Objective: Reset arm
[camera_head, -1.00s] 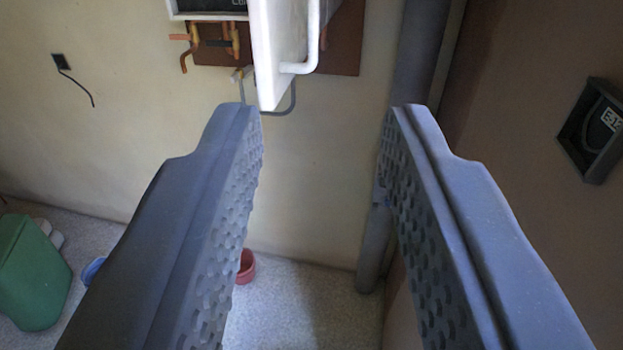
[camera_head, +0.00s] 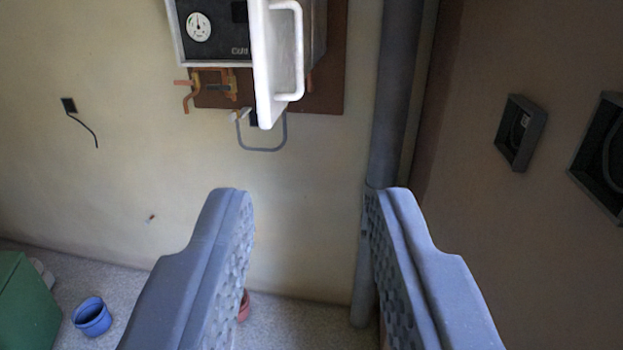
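My gripper (camera_head: 304,195) is open and empty, its two grey, dimpled fingers spread wide in the lower half of the head view. Pale wall and floor show between the fingers. The fingertips are below a wall-mounted box (camera_head: 215,62) with a round gauge and a white door (camera_head: 272,60). The door stands open, edge towards me, with a white bar handle (camera_head: 298,50). The fingers appear apart from it.
A grey vertical pipe (camera_head: 395,110) runs behind the right finger. Dark boxes (camera_head: 520,132) hang on the brown right wall. A green container (camera_head: 25,305) and a blue pot (camera_head: 92,316) stand on the floor at left. A red pot (camera_head: 243,306) is partly hidden by the left finger.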

